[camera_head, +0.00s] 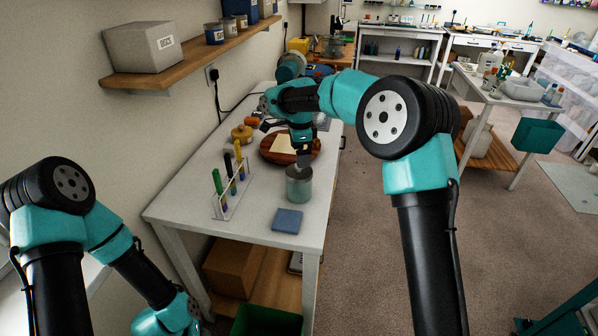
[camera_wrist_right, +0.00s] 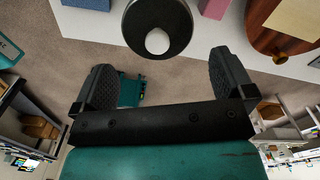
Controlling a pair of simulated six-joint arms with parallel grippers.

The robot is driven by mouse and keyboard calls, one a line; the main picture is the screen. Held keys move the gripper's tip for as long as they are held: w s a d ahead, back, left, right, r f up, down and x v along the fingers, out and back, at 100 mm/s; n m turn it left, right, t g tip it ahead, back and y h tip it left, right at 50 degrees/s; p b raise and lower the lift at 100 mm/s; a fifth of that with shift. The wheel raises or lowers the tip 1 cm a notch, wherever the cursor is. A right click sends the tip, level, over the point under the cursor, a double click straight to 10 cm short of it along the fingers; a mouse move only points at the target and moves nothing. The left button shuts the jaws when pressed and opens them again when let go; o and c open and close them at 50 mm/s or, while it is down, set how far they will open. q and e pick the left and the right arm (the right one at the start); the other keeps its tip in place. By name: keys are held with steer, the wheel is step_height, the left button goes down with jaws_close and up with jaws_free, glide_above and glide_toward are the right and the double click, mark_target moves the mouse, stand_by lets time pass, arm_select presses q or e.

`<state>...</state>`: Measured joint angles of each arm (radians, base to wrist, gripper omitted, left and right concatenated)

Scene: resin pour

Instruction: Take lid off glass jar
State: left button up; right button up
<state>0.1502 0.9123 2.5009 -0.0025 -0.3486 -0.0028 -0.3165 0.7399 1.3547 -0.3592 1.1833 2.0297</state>
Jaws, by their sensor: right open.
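The glass jar (camera_head: 299,188) stands upright near the right edge of the white table in the head view, pale green-grey. Its dark round lid (camera_wrist_right: 170,24) with a pale knob (camera_wrist_right: 157,41) shows at the top of the right wrist view and sits on the jar. My right gripper (camera_head: 304,161) is just above the jar in the head view. Its two black fingers (camera_wrist_right: 165,75) are spread wide and empty in the wrist view, with the lid beyond the tips and apart from them. My left arm shows at lower left in the head view; its gripper is outside the frame.
A round wooden board (camera_head: 270,155) with a paper sheet (camera_head: 284,143) is behind, beside a yellow pot (camera_head: 241,134). The table's front left is clear.

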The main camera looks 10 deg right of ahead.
mark_target(294, 174)
steer(key=shift+f, duration=0.1)
steer(key=shift+s+a+f, duration=0.1)
steer(key=shift+a+f, duration=0.05)
steer(key=shift+f, duration=2.4)
steer(key=shift+c, duration=0.3)
steer(key=c, duration=0.6)
steer(key=shift+o, duration=0.2)
